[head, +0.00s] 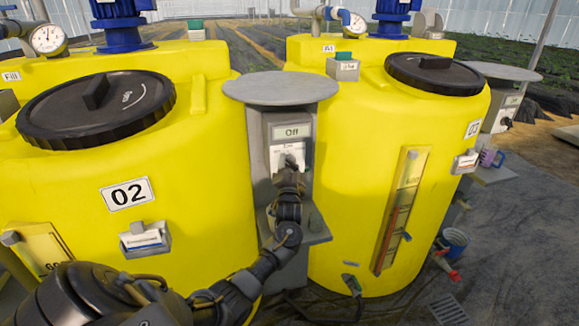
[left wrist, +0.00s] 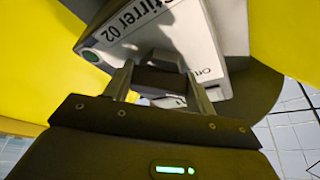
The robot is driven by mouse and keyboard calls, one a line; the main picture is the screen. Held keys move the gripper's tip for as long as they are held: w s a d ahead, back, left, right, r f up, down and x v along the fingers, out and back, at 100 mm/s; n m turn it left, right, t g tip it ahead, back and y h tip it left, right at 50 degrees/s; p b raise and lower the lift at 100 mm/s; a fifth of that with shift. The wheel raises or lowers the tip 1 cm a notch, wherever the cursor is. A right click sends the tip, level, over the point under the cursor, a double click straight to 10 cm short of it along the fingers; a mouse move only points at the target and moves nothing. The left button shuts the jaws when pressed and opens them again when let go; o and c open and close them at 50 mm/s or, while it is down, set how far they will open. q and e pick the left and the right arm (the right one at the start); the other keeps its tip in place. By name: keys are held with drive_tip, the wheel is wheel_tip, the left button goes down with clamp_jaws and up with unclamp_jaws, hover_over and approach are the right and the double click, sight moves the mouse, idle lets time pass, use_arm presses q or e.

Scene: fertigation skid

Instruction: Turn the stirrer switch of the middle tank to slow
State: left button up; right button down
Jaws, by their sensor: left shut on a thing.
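The stirrer switch box (head: 290,133) stands on a grey post between two yellow tanks, under a round grey cover. Its display (head: 292,131) reads "Off". In the left wrist view its white face (left wrist: 180,35) reads "Stirrer 02". Tank 02 (head: 80,195) is at the left of the head view. My left gripper (head: 290,170) is at the box front, shut on the dark switch knob (left wrist: 160,78), which lies between the two fingers in the left wrist view. In the head view the gripper mostly hides the knob. My right gripper is not in view.
Tank 03 (head: 340,200) stands close on the right of the post. A grey shelf (head: 312,232) juts out below the box, near my left arm. A round cover (head: 280,88) overhangs the box. Another post with a box (head: 502,112) stands beyond tank 03.

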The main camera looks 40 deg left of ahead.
use_arm(q)
drive_tip(key=m+h+p, duration=0.1)
drive_tip(key=m+p, duration=0.1)
drive_tip(key=p, duration=0.1)
drive_tip(key=m+h+p, duration=0.1)
drive_tip(key=m+p, duration=0.2)
drive_tip(key=p, duration=0.1)
drive_tip(key=m+h+p, duration=0.1)
drive_tip(key=m+p, duration=0.1)
drive_tip(key=p, duration=0.2)
drive_tip(key=shift+r+m+g, duration=0.3)
drive_tip(key=shift+r+m, duration=0.1)
drive_tip(key=shift+f+m+g+p, duration=0.1)
drive_tip(key=shift+m+g+p, duration=0.2)
drive_tip(key=shift+m+p, duration=0.4)
drive_tip(key=shift+f+p, duration=0.1)
drive_tip(key=shift+p, duration=0.25)
drive_tip(key=o, duration=1)
drive_tip(key=shift+c, duration=0.2)
drive_tip(key=shift+s, duration=0.15)
